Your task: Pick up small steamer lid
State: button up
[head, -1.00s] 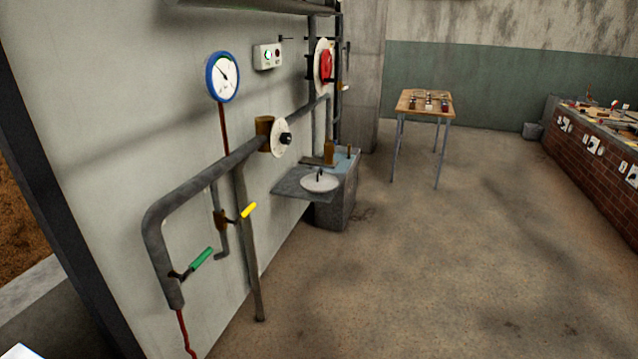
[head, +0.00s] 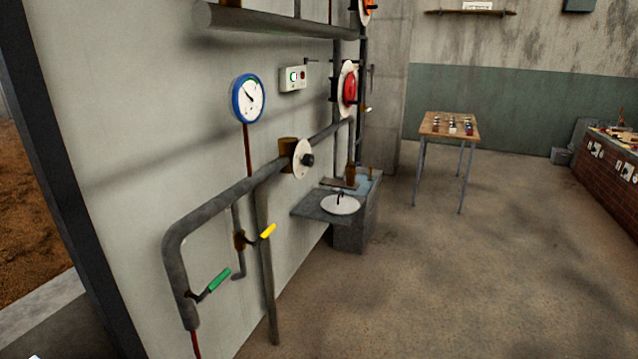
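A small round white lid (head: 340,204) with a dark upright handle lies on a grey shelf by the wall, near the picture's middle. It looks like the small steamer lid. The grey shelf (head: 312,206) juts out in front of a grey block-like stand. My gripper is not in view, so whether it is open or shut does not show.
Grey pipes (head: 215,205) with a green lever (head: 219,280) and a yellow lever (head: 268,231) run along the left wall. A wooden table (head: 449,124) with small items stands further back. A brick counter (head: 606,165) is at the right. The middle floor is clear.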

aim_at(340, 205)
jog(key=i+l, duration=0.1)
jog(key=i, duration=0.4)
jog(key=i+l+u, duration=0.1)
jog(key=i, duration=0.4)
jog(key=i+l, duration=0.15)
jog(key=i, duration=0.35)
jog(key=i+l, duration=0.15)
jog(key=i, duration=0.3)
jog(key=i+l+u, duration=0.1)
jog(key=i, duration=0.4)
jog(key=i+l, duration=0.2)
jog(key=i, duration=0.3)
jog(key=i+l+u, duration=0.1)
jog(key=i, duration=0.4)
jog(key=i+l, duration=0.3)
jog(key=i, duration=0.15)
